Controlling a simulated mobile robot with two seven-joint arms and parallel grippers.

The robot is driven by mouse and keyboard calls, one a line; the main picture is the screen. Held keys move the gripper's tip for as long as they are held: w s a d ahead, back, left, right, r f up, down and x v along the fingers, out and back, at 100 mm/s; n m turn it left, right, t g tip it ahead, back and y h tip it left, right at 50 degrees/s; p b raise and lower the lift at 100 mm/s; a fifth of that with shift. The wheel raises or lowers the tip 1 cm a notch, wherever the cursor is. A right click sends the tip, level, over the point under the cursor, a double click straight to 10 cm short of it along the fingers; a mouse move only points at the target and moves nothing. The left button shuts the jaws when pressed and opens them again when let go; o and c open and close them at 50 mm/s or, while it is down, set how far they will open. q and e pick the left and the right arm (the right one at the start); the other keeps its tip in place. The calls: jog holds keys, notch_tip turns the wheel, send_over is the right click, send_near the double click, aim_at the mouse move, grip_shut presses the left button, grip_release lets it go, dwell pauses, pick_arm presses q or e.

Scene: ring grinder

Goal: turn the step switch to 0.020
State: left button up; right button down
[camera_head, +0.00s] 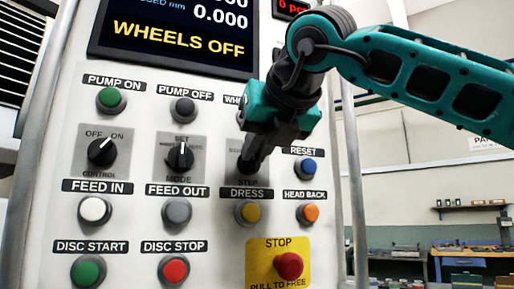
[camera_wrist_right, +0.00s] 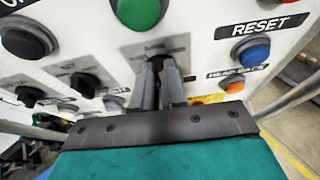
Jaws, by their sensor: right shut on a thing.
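The step switch's grey plate (camera_head: 233,148) is in the head view, right of the mode switch (camera_head: 180,156). My right gripper (camera_head: 249,163) reaches in from the upper right and is shut on the switch's black knob. The gripper hides most of the knob and its scale, so I cannot read the setting. In the right wrist view, the two grey fingers (camera_wrist_right: 159,82) point at the panel, against the knob below the plate's visible edge (camera_wrist_right: 178,43). The display (camera_head: 185,35) reads WHEELS OFF in yellow, with 0.000 above. My left gripper is in neither view.
The yellow dress button (camera_head: 248,212) is just below the switch, and the blue reset button (camera_head: 308,168) is to its right. The red stop button (camera_head: 288,265) sticks out lower down. A green button (camera_wrist_right: 138,12) is close to the fingers in the wrist view.

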jog(key=shift+w+d+f+m+y+b, duration=0.15)
jog(key=shift+f+m+y+b, duration=0.2)
jog(key=shift+m+b, duration=0.45)
jog(key=m+y+b, duration=0.1)
jog(key=b, duration=0.1)
jog(key=m+y+b, duration=0.2)
jog(key=b, duration=0.1)
jog(key=shift+w+d+f+m+g, duration=0.1)
jog(key=shift+d+m+g, duration=0.2)
jog(key=shift+d+g, duration=0.1)
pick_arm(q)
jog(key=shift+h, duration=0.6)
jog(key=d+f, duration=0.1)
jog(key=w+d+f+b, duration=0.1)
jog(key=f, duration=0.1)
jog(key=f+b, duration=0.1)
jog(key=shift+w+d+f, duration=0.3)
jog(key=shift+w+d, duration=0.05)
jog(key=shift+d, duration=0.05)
pick_arm(e)
jog(key=shift+d+m+y, duration=0.15)
jog(key=shift+m+y, duration=0.3)
jog(key=shift+m, duration=0.35)
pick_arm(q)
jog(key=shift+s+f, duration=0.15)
